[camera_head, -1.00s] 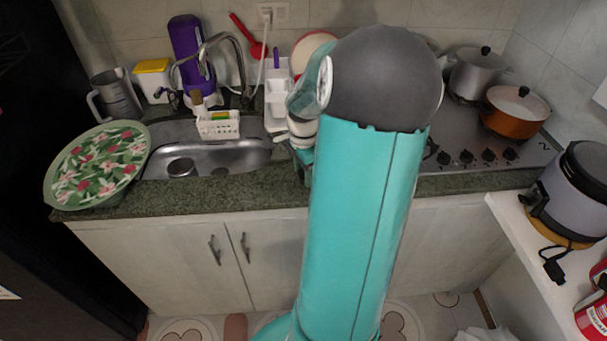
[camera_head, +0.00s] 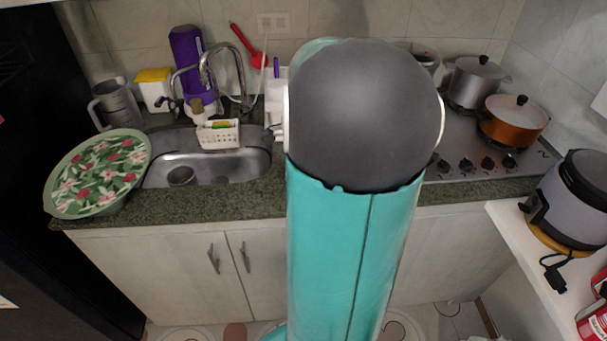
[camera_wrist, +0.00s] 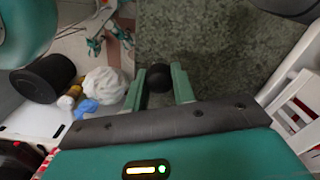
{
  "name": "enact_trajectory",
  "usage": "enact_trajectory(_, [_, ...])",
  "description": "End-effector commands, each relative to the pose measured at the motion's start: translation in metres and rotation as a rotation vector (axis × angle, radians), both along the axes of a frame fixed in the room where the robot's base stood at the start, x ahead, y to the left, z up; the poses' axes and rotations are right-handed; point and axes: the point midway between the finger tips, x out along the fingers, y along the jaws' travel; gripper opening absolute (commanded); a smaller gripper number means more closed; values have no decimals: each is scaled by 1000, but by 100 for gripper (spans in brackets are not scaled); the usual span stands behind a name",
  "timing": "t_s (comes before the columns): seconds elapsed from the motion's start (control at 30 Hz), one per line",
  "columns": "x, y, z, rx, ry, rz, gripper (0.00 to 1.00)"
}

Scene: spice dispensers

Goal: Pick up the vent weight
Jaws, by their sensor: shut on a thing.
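In the wrist view, my gripper (camera_wrist: 158,70) has its two green fingers on either side of a small dark round piece, the vent weight (camera_wrist: 159,80). The fingers are shut on it. Speckled dark green countertop shows behind and beyond it. Its lower part is hidden between the fingers. In the head view, my large grey arm joint and teal link hide the gripper and the vent weight.
The green granite counter (camera_head: 200,204) has a sink (camera_head: 226,168) at left and a stove (camera_head: 462,152) at right. A silver pot (camera_head: 475,84) and an orange pot (camera_head: 513,121) stand on the stove. A flowered tray (camera_head: 98,172) lies at the left end.

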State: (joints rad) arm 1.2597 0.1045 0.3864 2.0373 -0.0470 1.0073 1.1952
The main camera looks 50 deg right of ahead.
Motion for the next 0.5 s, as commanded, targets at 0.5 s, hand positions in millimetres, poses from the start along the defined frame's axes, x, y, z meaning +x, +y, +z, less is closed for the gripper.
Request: enact_trajectory(0.5, [-72,64,58,-2,-1,1,2])
